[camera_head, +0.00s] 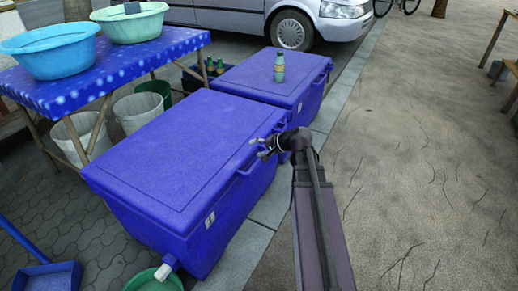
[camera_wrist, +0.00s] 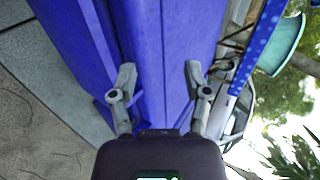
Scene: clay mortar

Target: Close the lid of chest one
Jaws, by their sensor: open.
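A large blue chest (camera_head: 185,150) stands in the middle of the head view, its lid (camera_head: 190,135) lying flat and shut on the body. A small white label (camera_head: 209,220) is on its side, too small to read surely. A second blue chest (camera_head: 245,88) stands behind it, its lid also down, with a small bottle (camera_head: 279,67) on top. My gripper (camera_head: 258,148) is open and empty at the right edge of the nearer chest's lid, near its handle. In the wrist view the open gripper (camera_wrist: 160,76) faces blue chest surfaces; I cannot tell whether it touches.
A blue-clothed table (camera_head: 125,68) with basins (camera_head: 50,50) stands at left, buckets (camera_head: 138,113) beneath it. A green bowl (camera_head: 153,281) sits under the near chest's spout, and a blue dustpan (camera_head: 48,277) lies at lower left.

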